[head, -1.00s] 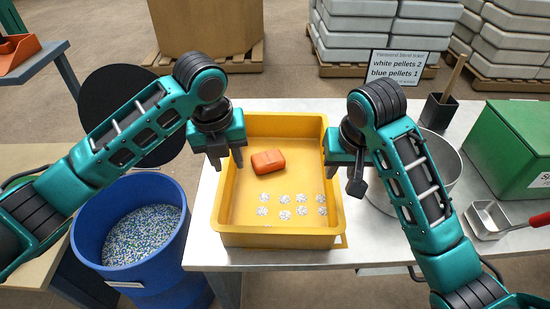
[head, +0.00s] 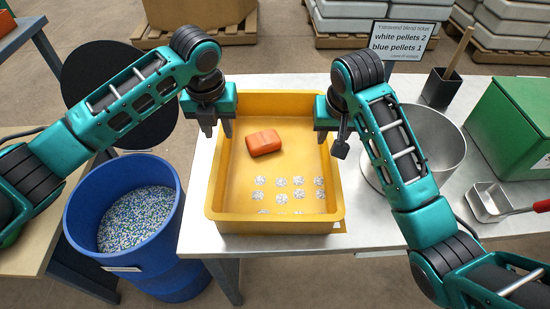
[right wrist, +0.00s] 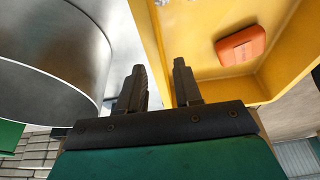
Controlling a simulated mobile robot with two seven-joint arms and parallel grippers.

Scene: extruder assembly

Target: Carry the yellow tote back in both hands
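The yellow tote (head: 275,226) sits on the metal table in the head view. An orange block (head: 263,142) and rows of small white speckled clumps (head: 282,182) are on its floor. My left gripper (head: 217,130) is at the tote's left wall, fingers apart and pointing down, one on each side of the rim. My right gripper (head: 331,143) is at the right wall. In the right wrist view, its fingers (right wrist: 158,80) are apart, with the tote's yellow wall (right wrist: 150,35) between them and a visible gap.
A round metal pot (head: 432,135) stands close to the tote's right, beside my right arm. A metal scoop (head: 490,205), a green box (head: 515,130) and a black holder (head: 440,88) are further right. A blue pellet barrel (head: 125,265) stands left of the table.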

